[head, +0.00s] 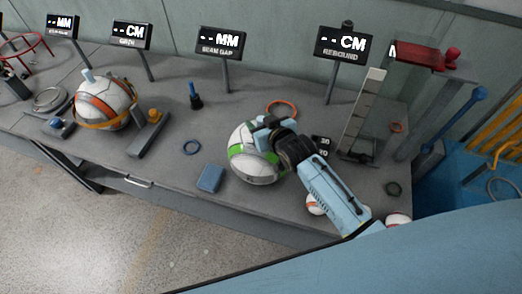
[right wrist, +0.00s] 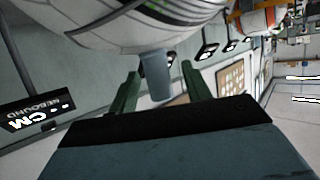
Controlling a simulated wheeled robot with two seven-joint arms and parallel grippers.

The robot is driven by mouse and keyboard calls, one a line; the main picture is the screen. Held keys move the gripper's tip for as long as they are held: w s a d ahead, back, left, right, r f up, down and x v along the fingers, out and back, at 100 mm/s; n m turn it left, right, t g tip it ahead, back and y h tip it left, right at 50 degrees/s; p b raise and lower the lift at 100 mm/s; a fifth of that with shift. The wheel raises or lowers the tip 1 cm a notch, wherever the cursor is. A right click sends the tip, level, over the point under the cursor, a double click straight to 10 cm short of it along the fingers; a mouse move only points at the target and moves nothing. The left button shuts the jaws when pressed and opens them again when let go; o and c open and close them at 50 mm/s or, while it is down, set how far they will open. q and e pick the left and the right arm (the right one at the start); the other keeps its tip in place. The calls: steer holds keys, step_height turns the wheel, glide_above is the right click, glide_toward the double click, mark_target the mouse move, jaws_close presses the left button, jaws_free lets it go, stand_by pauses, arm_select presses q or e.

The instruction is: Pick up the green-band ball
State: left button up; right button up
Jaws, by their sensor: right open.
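The white ball with a green band (head: 240,150) sits on the grey bench, right of the middle in the head view. My right gripper (head: 268,133) is at the ball's upper right side and covers part of it. In the right wrist view the ball (right wrist: 165,22) fills the top. A blue-grey stub (right wrist: 155,82) sticks out from the ball. The open fingers of the right gripper (right wrist: 160,72) stand on either side of this stub, with a gap showing at each side. My left gripper is not in view.
An orange-band ball (head: 104,100) stands at the left. A tall scale (head: 362,110) and the rebound display (head: 343,44) stand at the right.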

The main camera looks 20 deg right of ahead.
jaws_close()
steer(key=shift+r, duration=0.1)
stand_by(0.4)
